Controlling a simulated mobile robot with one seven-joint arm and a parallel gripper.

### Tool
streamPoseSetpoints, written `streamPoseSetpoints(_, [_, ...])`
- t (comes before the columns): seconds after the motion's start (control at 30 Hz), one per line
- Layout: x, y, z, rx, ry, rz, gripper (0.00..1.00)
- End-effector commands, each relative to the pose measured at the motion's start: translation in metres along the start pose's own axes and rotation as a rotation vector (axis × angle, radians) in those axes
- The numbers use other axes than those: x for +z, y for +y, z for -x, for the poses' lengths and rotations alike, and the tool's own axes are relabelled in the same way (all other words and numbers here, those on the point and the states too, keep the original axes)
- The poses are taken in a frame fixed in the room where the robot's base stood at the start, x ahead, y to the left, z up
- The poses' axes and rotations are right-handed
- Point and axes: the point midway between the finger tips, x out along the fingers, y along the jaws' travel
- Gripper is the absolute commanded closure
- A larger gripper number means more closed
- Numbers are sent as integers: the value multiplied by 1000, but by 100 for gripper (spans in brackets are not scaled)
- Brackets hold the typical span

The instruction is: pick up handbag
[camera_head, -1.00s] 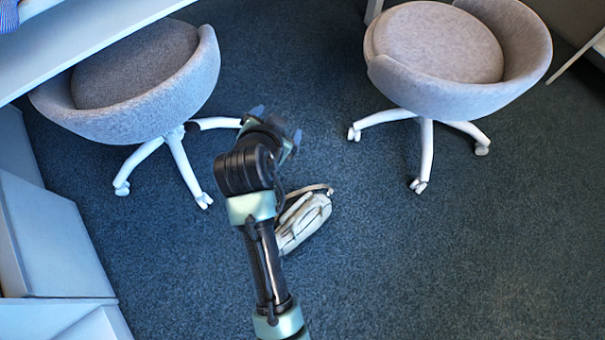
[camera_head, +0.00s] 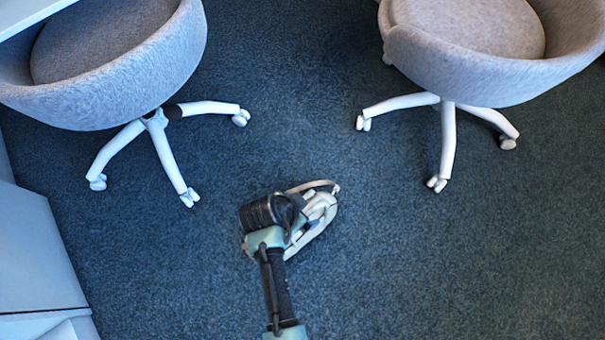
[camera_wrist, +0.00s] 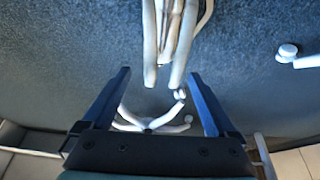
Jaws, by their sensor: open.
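The handbag (camera_head: 319,211), white and beige with a thin loop handle, lies on the dark blue carpet in the head view. My arm covers its left part. In the wrist view the handbag (camera_wrist: 168,38) shows as pale long strips at the top centre, its near ends reaching between the fingertips in the picture. My gripper (camera_wrist: 159,75) is open, with its two blue fingers apart and nothing clamped. In the head view my wrist hides the fingers, and I cannot tell whether they touch the bag.
A grey chair (camera_head: 110,85) on white legs stands at upper left, another grey chair (camera_head: 490,60) at upper right. A white cabinet (camera_head: 35,255) stands at the left edge. Carpet around the bag (camera_head: 430,270) is clear, especially to the right.

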Motion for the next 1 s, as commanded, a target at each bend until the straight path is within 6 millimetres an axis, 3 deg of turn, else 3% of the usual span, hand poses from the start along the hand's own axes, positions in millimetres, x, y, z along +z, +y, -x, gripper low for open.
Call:
streamPoseSetpoints(0.27, [2,-1,-17,0,0,1,7])
streamPoseSetpoints(0.57, [3,-5,-55,0,1,1,7])
streamPoseSetpoints(0.83, [1,-5,-56,-1,0,1,7])
streamPoseSetpoints(0.87, [1,-5,-56,-1,0,1,9])
streamPoseSetpoints(1.0, [1,-4,-56,0,0,1,34])
